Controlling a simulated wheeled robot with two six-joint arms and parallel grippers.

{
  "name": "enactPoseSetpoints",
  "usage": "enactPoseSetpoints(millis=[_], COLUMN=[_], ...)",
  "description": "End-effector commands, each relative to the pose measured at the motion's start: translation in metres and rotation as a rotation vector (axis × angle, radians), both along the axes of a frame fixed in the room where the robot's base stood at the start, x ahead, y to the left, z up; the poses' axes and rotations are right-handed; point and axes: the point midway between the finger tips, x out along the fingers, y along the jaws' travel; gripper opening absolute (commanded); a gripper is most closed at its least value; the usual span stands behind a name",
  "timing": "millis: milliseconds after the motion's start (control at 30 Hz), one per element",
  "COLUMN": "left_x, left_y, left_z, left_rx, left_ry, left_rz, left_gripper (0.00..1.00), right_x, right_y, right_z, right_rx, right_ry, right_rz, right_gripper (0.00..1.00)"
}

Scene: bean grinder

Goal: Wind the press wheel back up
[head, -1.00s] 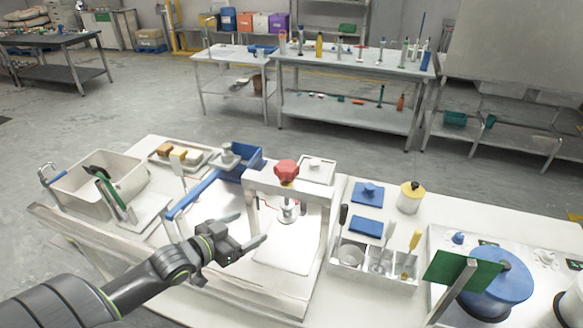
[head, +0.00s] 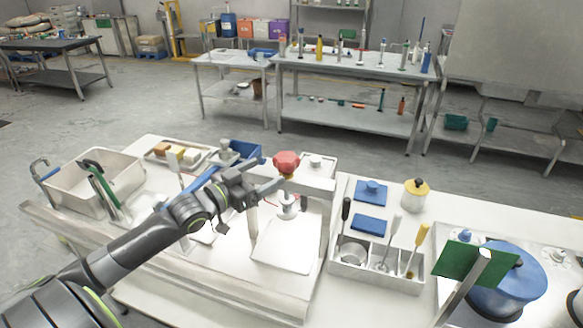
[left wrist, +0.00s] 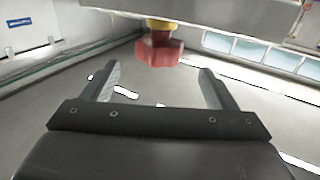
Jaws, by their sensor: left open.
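The red press wheel (head: 286,161) sits on top of the press frame's crossbar (head: 312,184). A metal press foot (head: 287,203) hangs below the bar, above a pale plate (head: 282,245). My left gripper (head: 264,176) is open and empty, just left of the wheel at about the crossbar's height. In the left wrist view the red wheel (left wrist: 159,50) stands ahead of the gripper (left wrist: 157,76), roughly centred between the two open fingers and beyond their tips. My right gripper is not in view.
A white tub (head: 95,180) is at far left. A divided holder (head: 375,270) with brushes or tools stands right of the press. Blue blocks (head: 370,225) and a yellow-lidded jar (head: 415,193) lie beyond it.

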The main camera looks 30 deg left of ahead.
Motion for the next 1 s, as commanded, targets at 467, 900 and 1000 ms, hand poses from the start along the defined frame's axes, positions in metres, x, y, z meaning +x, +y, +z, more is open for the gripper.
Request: enactPoseSetpoints(millis=[467, 900, 1000], left_x=[0.055, 0.095, 0.098], left_y=[-0.013, -0.023, -0.024], left_z=[-0.005, -0.002, 0.0], left_rx=[-0.001, 0.0, 0.001], left_ry=[-0.004, 0.0, 0.0], left_rz=[0.001, 0.0, 0.0], left_gripper=[0.8, 0.8, 0.8], right_x=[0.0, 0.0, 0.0], right_y=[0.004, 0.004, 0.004], right_z=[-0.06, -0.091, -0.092], right_rx=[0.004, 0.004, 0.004], right_ry=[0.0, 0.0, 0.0], right_rz=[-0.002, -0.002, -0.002], right_gripper=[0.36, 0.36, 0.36])
